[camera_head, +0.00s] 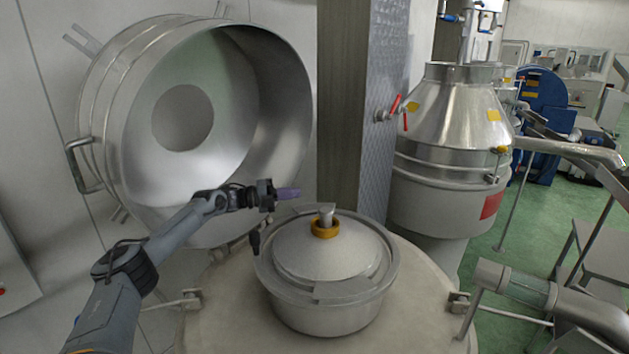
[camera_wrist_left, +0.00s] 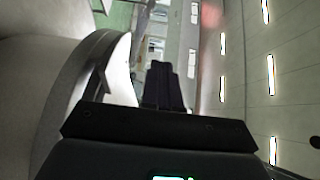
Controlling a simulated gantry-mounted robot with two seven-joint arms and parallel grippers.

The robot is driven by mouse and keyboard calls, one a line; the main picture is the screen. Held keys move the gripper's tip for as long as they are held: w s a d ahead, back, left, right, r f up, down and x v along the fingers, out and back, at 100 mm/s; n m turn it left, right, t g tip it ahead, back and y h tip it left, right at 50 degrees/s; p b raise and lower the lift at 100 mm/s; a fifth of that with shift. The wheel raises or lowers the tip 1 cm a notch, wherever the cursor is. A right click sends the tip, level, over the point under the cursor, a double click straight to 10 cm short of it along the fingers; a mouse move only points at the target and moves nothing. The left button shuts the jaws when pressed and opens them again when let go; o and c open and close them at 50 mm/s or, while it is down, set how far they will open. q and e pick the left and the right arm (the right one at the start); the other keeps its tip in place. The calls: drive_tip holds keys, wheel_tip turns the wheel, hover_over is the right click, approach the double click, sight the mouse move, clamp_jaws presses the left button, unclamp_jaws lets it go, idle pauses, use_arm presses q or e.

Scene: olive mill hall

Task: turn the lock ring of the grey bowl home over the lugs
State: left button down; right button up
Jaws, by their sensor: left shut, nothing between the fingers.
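The grey bowl (camera_head: 325,318) stands upright on a round beige base, with a domed grey lid on it. A grey ring (camera_head: 385,283) runs around the bowl's rim, with flat plates at its front and back. Whether this is the lock ring, and how it sits over any lugs, I cannot tell. A yellow-orange collar (camera_head: 325,231) surrounds the central stub. My left gripper (camera_head: 290,193) is shut and empty, above and behind the bowl's left side, apart from it. Its dark closed fingers show in the left wrist view (camera_wrist_left: 164,85). My right gripper is out of view.
A large open steel cover (camera_head: 100,120) with a side handle stands tilted up behind my left arm. A square pillar (camera_head: 345,100) rises behind the bowl. A second steel separator (camera_head: 440,160) stands to the right. A pipe (camera_head: 560,305) lies at lower right.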

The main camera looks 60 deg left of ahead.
use_arm(q)
drive_tip(key=w+d+r, duration=0.4)
drive_tip(key=d+r, duration=0.1)
drive_tip(key=d, duration=0.2)
drive_tip(key=shift+w+d, duration=0.15)
drive_tip(key=shift+d, duration=0.25)
drive_tip(key=shift+r, duration=0.15)
